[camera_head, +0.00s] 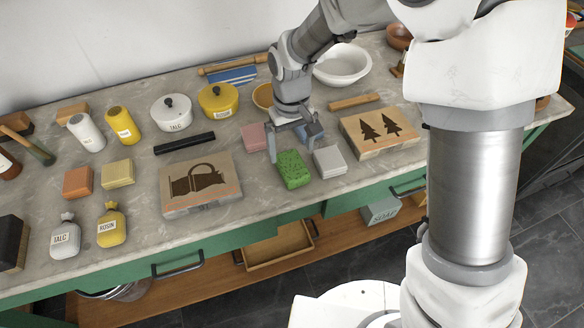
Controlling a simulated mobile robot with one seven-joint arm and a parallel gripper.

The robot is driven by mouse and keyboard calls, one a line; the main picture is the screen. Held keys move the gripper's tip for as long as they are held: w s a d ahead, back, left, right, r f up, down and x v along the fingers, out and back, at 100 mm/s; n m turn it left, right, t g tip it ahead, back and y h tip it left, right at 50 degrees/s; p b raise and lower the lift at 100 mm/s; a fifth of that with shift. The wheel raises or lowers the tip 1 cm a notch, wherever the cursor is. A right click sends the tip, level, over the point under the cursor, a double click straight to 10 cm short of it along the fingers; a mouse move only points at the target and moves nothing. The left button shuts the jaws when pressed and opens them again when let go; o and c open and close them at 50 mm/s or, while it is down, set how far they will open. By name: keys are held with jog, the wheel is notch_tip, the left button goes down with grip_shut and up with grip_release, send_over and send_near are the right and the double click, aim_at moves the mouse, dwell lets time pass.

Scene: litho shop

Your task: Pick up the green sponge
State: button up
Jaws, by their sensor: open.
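The green sponge (293,170) lies on the counter near its front edge, between a picture block with a watering can and a light grey sponge. My gripper (290,148) is directly over and behind the green sponge, pointing down. Its fingers are apart, with one at the sponge's left rear side. I cannot tell whether a finger touches the sponge. The far finger is partly hidden near a blue block.
A light grey sponge (329,162) sits close on the right, a pink one (253,137) behind left, and a blue one (311,133) behind. The watering can block (225,196) and tree block (385,148) flank them.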

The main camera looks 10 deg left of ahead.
aim_at(292, 164)
jog(key=f, duration=0.2)
jog(key=s+f, duration=0.1)
jog(key=f, duration=0.2)
jog(key=shift+s+d, duration=0.1)
jog(key=shift+d, duration=0.05)
jog(key=shift+f, duration=0.25)
jog(key=shift+c, duration=0.3)
jog(key=c, duration=1.2)
